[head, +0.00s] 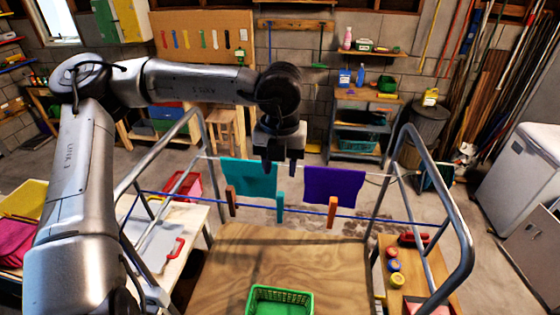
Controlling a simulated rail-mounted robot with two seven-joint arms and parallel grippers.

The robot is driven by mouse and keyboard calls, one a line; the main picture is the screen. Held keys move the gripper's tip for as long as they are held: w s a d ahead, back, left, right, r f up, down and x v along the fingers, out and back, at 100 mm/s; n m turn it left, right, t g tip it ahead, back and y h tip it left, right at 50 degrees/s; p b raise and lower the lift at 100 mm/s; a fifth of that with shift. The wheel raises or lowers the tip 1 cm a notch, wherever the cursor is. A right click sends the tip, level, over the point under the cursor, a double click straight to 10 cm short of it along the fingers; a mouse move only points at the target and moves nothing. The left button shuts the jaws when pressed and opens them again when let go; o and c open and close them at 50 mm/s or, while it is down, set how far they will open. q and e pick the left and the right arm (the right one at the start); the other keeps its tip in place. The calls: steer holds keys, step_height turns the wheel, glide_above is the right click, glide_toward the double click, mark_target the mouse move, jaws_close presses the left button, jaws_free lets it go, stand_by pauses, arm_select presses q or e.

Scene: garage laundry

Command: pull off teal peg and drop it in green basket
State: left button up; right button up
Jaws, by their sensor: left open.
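A teal peg (280,207) stands upright, clipped on the blue line (305,211) that runs across the metal frame. A brown peg (231,200) is on the same line to its left and an orange peg (332,212) to its right. The green basket (279,301) sits below them on the wooden board, cut off by the bottom edge; its inside looks empty. My left gripper (280,168) points down, open, above and slightly behind the teal peg, in front of the teal cloth. Nothing shows between its fingers. My right gripper is not in view.
A teal cloth (248,176) and a purple cloth (334,186) hang on a rear line. Metal rails (455,225) rise on both sides of the wooden board (225,272). A side table at right holds small round pots (395,265). The board around the basket is clear.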

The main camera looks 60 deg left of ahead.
mark_target(280, 193)
arm_select(q)
step_height(280, 193, down, 8)
steer(key=b, duration=0.5)
steer(key=shift+r, duration=0.1)
steer(key=shift+a+f+b, duration=0.1)
steer(key=shift+f+b, duration=0.7)
steer(key=shift+b, duration=0.2)
steer(key=shift+c, duration=0.4)
jaws_close()
steer(key=shift+r, duration=0.2)
steer(key=shift+r+p, duration=0.8)
steer(key=shift+r, duration=0.95)
steer(key=shift+r+p, duration=0.4)
steer(key=shift+r, duration=0.65)
